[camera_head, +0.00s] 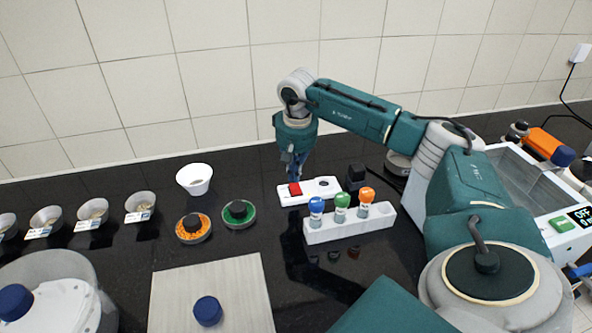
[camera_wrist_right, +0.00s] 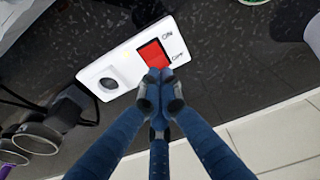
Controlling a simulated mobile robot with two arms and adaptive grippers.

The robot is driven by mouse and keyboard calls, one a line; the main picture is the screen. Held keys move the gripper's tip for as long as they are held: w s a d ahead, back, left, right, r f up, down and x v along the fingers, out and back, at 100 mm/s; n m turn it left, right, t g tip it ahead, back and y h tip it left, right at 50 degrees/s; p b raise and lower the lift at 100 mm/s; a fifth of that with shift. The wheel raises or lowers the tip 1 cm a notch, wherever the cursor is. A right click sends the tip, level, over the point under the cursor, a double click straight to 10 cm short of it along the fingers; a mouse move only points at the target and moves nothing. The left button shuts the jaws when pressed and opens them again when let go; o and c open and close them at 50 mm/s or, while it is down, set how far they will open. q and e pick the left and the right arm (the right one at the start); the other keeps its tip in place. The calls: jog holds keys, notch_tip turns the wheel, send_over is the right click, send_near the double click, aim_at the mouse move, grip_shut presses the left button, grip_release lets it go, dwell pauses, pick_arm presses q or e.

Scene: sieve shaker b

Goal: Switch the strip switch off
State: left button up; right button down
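The white power strip (camera_head: 322,188) lies on the dark counter, with a red rocker switch (camera_head: 294,189) at its left end. In the right wrist view the red switch (camera_wrist_right: 153,53) has ON and OFF printed beside it. My right gripper (camera_head: 293,172) points down over the switch. In the right wrist view its fingertips (camera_wrist_right: 158,77) are together and empty, at the edge of the switch on the OFF side. I cannot tell whether they touch it, and they hide that edge. My left gripper is not in view.
A white rack (camera_head: 350,228) with several coloured-top vials stands just in front of the strip. A black plug (camera_wrist_right: 68,112) is beside the strip's socket end. Small bowls and two round dishes stand to the left. A white machine (camera_head: 560,232) stands at the right.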

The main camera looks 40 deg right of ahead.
aim_at(295, 186)
jog(key=shift+s+f+b, duration=0.1)
jog(key=shift+f+b, duration=0.75)
jog(key=shift+f, duration=0.55)
dwell(0.4)
jog(key=shift+r+p, duration=2.75)
jog(key=shift+r, duration=0.8)
